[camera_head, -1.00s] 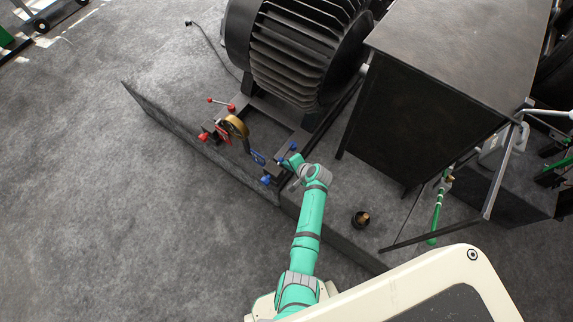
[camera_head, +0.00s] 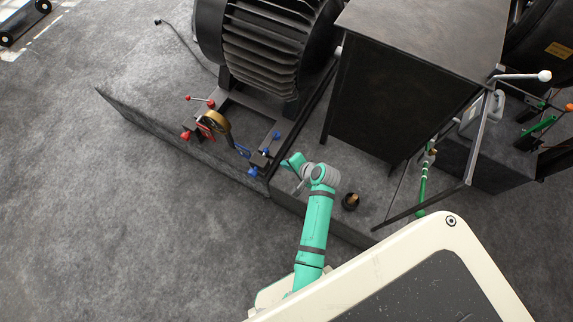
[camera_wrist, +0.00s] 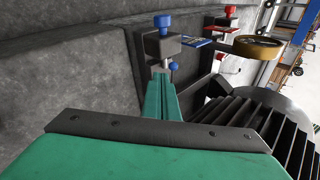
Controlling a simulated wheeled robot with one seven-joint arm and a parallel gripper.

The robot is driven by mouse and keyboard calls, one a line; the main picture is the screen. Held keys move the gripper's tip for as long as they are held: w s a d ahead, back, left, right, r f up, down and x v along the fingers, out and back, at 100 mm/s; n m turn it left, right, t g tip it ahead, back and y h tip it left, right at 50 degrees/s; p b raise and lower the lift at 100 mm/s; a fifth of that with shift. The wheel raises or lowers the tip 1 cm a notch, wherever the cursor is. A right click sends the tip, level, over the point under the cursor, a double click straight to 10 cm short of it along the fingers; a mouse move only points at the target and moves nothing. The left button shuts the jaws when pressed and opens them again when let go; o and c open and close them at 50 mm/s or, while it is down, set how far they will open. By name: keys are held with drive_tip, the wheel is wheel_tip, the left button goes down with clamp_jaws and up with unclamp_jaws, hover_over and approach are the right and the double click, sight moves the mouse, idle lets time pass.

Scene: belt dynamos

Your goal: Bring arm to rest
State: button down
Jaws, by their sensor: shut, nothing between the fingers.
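My green arm (camera_head: 315,220) reaches up from the bottom of the head view over the dark plinth. My gripper (camera_head: 284,163) is at its end, small in this view, just right of a dark clamp with blue knobs (camera_head: 262,157). In the wrist view, my gripper (camera_wrist: 165,68) shows as narrow green fingers, shut and empty. They point toward the same dark block with blue knobs (camera_wrist: 160,45). From these views I cannot tell whether the fingertips touch the lower blue knob, but in the head view a small gap shows.
A gold wheel (camera_head: 213,121) with red-knobbed parts (camera_head: 198,131) stands left of the clamp. A big ribbed motor (camera_head: 270,45) is behind. A dark cabinet (camera_head: 400,95) stands right, with a small dark cup (camera_head: 350,202) on the plinth before it. Open grey floor (camera_head: 120,220) lies left.

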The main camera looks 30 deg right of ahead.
drive_tip(key=s+a+r+n+t+h, duration=0.1)
drive_tip(key=s+a+n+h, duration=0.2)
drive_tip(key=s, duration=0.4)
drive_tip(key=s+a+r+n+h, duration=0.1)
drive_tip(key=s+a+r+n, duration=0.15)
drive_tip(key=s+a, duration=0.4)
drive_tip(key=s+a+r+n+t, duration=0.2)
drive_tip(key=s+a+r+n, duration=0.1)
drive_tip(key=r, duration=0.5)
drive_tip(key=s+a+r+n+t+y, duration=0.1)
drive_tip(key=s+a+r+n+t, duration=0.1)
drive_tip(key=r, duration=0.6)
drive_tip(key=s+a+r+n+t, duration=0.2)
drive_tip(key=s+a+r+n, duration=0.2)
drive_tip(key=s+a+r, duration=0.2)
wheel_tip(320, 180, up, 3)
drive_tip(key=shift+s+f+t+y, duration=0.1)
drive_tip(key=shift+s+t+y, duration=0.2)
drive_tip(key=shift+s, duration=0.65)
